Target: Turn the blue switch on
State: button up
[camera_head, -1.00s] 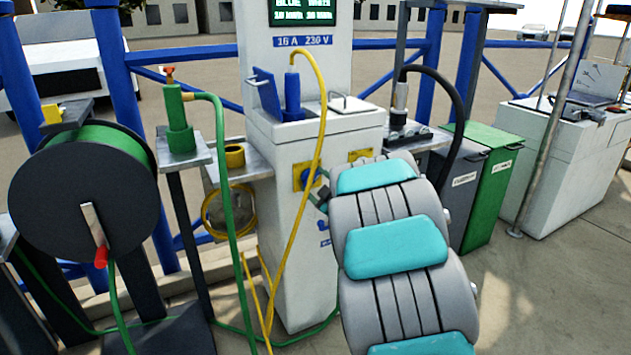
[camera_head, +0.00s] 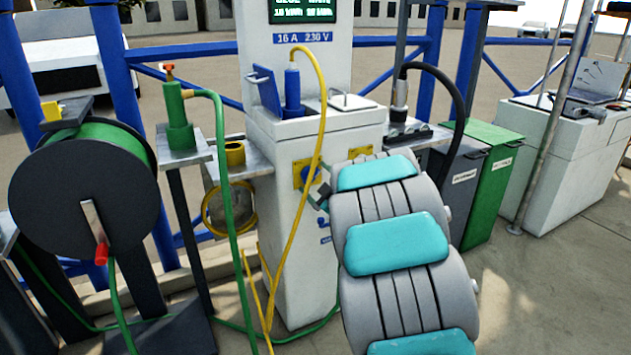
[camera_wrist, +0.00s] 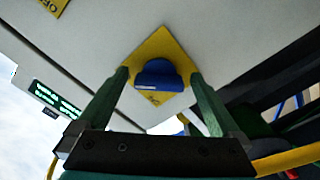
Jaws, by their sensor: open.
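The blue switch (camera_wrist: 158,74) is a rounded knob on a yellow diamond plate (camera_wrist: 158,100) on the white pedestal's face. In the wrist view it lies between the two green fingers of my gripper (camera_wrist: 160,77), one on each side. The fingers are spread; I cannot tell whether either touches the knob. In the head view the switch (camera_head: 311,174) shows on the pedestal's front, partly covered by my gripper (camera_head: 321,193) and the yellow cable. Which position the knob is in is not clear.
The white pedestal (camera_head: 285,225) has a blue plug (camera_head: 292,90) and a yellow cable (camera_head: 321,120) hanging across its front. A second yellow plate (camera_head: 360,153) is to the right. A green hose (camera_head: 225,170) and hose reel (camera_head: 80,195) stand left, a green bin (camera_head: 487,190) right.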

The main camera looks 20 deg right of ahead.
jog(key=s, duration=0.7)
jog(key=shift+s+d+b, duration=0.15)
jog(key=shift+s+b, duration=0.15)
jog(key=shift+s, duration=0.05)
jog(key=s+a+f+m+g, duration=0.3)
jog(key=s+a+g, duration=0.2)
jog(key=s, duration=0.6)
jog(key=s+a+f+m+g+h, duration=0.1)
jog(key=s+a+g, duration=0.4)
jog(key=s, duration=0.6)
jog(key=s+a+f+m+g+h, duration=0.1)
jog(key=s+a+f+m+g, duration=0.3)
jog(key=s, duration=0.7)
jog(key=a+m+g, duration=0.1)
jog(key=a+g, duration=0.1)
jog(key=shift+s+f+g, duration=0.3)
jog(key=shift+f+g, duration=0.05)
jog(key=shift+g, duration=0.05)
jog(key=s+a+g, duration=0.1)
jog(key=s, duration=0.2)
jog(key=s+a+g+y, duration=0.1)
jog(key=s+a, duration=0.1)
jog(key=s, duration=0.2)
jog(key=s+a+g, duration=0.1)
jog(key=s+a, duration=0.1)
jog(key=s, duration=0.1)
jog(key=shift+s+a+r, duration=0.15)
jog(key=shift+r, duration=0.25)
jog(key=shift+c, duration=0.2)
